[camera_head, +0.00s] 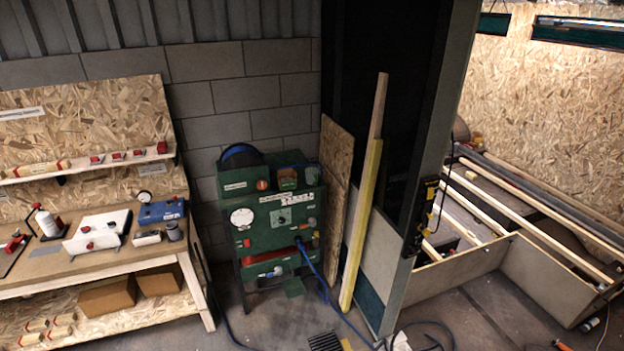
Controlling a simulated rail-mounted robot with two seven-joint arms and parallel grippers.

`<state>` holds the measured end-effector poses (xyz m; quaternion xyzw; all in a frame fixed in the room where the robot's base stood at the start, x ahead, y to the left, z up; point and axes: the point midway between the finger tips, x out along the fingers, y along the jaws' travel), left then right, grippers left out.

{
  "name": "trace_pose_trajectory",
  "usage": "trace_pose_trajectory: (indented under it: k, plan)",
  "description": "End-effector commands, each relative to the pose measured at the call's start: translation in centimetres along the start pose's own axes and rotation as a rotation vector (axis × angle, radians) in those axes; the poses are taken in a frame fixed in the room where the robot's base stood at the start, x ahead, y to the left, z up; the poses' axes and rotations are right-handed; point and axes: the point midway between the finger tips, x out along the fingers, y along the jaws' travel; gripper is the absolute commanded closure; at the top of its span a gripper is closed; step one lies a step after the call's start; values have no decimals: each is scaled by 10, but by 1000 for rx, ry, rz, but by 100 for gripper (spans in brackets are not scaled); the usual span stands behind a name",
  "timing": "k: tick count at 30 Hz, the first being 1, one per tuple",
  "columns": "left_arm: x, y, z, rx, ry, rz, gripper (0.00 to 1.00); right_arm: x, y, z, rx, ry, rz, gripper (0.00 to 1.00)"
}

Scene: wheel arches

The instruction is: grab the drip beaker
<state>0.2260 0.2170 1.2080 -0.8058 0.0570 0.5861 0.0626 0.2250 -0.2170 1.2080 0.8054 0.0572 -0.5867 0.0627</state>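A small grey cup (174,231), which looks like the drip beaker, stands upright near the right end of the workbench (95,262) on the left. It sits just in front of a blue box with a round gauge (161,211) and to the right of a small pale block (147,238). It is too small to tell whether anything is in it. Neither of my grippers is in view, and nothing is touching the cup.
A white unit (97,231) and a white bottle (48,222) share the bench. A green machine (277,222) stands right of it, with a blue hose (318,277) running to the floor. Planks (361,225) lean farther right. Bare floor (275,318) lies in front.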

Motion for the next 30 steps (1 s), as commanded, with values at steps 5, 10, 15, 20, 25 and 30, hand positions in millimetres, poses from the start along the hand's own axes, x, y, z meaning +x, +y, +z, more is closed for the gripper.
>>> trace_pose_trajectory:
  k: [5,10,15,20,25,30]
  plan:
    - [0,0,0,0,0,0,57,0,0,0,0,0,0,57]
    - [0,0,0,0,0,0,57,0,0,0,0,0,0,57]
    - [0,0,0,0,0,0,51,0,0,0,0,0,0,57]
    - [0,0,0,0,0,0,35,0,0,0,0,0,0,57]
    - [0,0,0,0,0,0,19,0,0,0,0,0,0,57]
    - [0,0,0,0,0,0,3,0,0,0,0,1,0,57]
